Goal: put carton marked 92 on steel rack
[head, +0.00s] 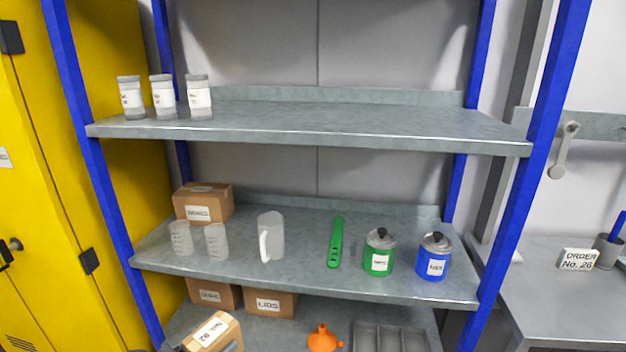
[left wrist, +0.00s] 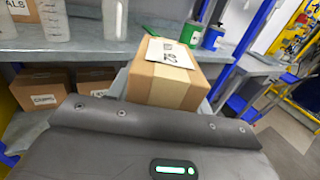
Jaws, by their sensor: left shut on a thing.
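The carton marked 92 (head: 214,332) is a brown box with a white label, at the bottom edge of the head view, in front of the rack. It also shows in the left wrist view (left wrist: 168,84), tilted. My left gripper (head: 190,345) is shut on it; its fingers are mostly hidden. The steel rack (head: 310,134) has blue posts and grey shelves. Its middle shelf (head: 310,280) and a lower shelf also show. The carton is apart from the shelves in the head view. My right gripper is not in view.
Three labelled jars (head: 163,97) stand on the upper shelf's left. The middle shelf holds a carton (head: 203,203), beakers, a jug (head: 271,237), a green tool (head: 336,243), and green and blue cans (head: 380,253). Cartons, an orange funnel (head: 323,338) and a grey tray are below. The upper shelf's right is clear.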

